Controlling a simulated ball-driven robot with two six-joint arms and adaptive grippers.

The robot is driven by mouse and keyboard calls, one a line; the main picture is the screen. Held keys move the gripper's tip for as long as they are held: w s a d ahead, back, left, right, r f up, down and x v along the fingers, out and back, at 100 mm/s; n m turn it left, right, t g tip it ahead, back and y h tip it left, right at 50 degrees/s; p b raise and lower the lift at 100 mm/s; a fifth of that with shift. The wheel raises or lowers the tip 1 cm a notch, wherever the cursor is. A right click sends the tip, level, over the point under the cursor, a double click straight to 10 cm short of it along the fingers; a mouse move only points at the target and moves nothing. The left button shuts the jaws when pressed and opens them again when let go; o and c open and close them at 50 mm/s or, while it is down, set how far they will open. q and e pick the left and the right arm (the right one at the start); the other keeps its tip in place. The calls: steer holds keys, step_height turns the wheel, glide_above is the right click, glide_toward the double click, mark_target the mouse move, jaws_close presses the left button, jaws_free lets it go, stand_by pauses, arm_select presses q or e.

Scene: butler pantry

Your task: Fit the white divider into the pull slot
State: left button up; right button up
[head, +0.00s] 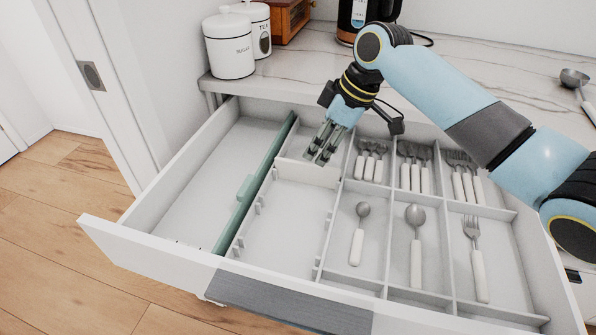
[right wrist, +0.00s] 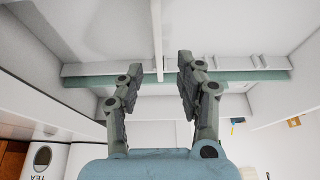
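The white divider (head: 305,171) stands crosswise in the drawer column (head: 290,215) right of the green partition, towards the back. In the right wrist view the divider (right wrist: 157,38) shows as a thin upright edge between my fingers. My right gripper (head: 321,157) is over the divider's top edge, fingers pointing down. In the right wrist view my right gripper (right wrist: 158,70) is open, a finger on each side of the divider with visible gaps. Slot clips line both sides of the column; a front pair (head: 239,242) (head: 318,268) is near the dark drawer pull (head: 290,300). My left gripper is out of view.
The green partition (head: 245,190) bounds the column on the left; an empty compartment (head: 205,180) lies beyond it. Cutlery compartments with forks and spoons (head: 415,230) lie to the right. White canisters (head: 229,50) stand on the counter behind. The column's front part is clear.

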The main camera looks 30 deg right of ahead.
mark_target(310, 164)
steer(key=x, duration=0.7)
steer(key=shift+w+f+b, duration=0.1)
steer(key=shift+f+b, duration=0.3)
jaws_close()
